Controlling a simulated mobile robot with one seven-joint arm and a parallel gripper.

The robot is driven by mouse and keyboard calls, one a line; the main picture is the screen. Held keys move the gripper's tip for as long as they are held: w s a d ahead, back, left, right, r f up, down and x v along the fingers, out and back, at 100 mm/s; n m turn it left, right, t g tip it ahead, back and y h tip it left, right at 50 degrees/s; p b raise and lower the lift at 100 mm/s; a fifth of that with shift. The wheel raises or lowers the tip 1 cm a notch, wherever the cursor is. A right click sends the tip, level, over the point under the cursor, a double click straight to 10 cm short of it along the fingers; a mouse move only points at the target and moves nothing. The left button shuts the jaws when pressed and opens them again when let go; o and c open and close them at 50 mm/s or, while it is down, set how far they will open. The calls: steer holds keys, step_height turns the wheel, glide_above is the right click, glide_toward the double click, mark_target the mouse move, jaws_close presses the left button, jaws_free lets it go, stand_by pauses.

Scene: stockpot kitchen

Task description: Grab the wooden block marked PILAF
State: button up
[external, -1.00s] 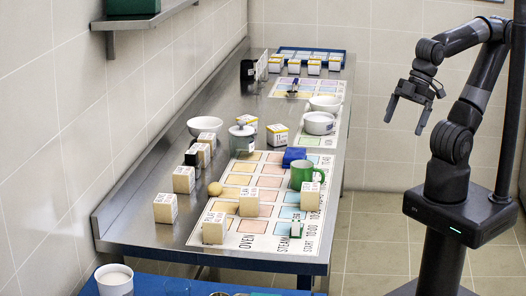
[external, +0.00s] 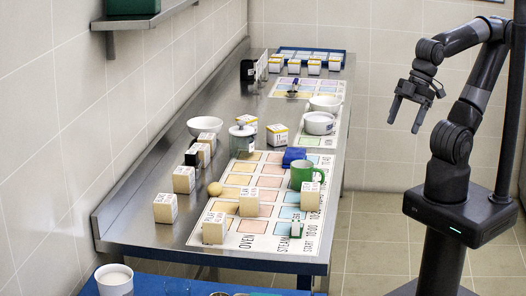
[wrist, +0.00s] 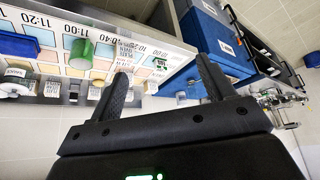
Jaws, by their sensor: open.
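Several wooden blocks with printed faces stand on the steel counter. They include one at the front of the chart (external: 213,230), one behind it (external: 249,204), one by the green mug (external: 310,198), and two to the left (external: 165,210) (external: 184,181). The print is too small to tell surely which reads PILAF. My gripper (external: 405,112) is open and empty, in the air right of the counter, apart from every block. In the wrist view its two fingers (wrist: 162,72) stand apart with nothing between them; printed blocks (wrist: 128,52) show beyond them.
A glass jar (external: 242,141) and white bowls (external: 205,126) stand farther back. Open floor (external: 375,235) lies between counter and my base.

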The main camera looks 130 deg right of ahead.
steer(key=w+d+r+n, duration=0.15)
steer(key=w+r, duration=0.35)
steer(key=w, duration=0.7)
steer(key=n+g+y, duration=0.2)
steer(key=n+y, duration=0.1)
steer(key=n, duration=0.5)
glide_above(215, 216)
steer(key=s+d, duration=0.2)
steer(key=d, duration=0.1)
step_height(215, 216, down, 17)
steer(key=shift+g, duration=0.3)
steer(key=x, duration=0.5)
steer(key=shift+w, duration=0.1)
steer(key=shift+a+x, duration=0.2)
steer(key=shift+x, duration=1.15)
steer(key=shift+a+x, duration=0.25)
steer(key=shift+x, duration=1.05)
steer(key=shift+c, duration=0.4)
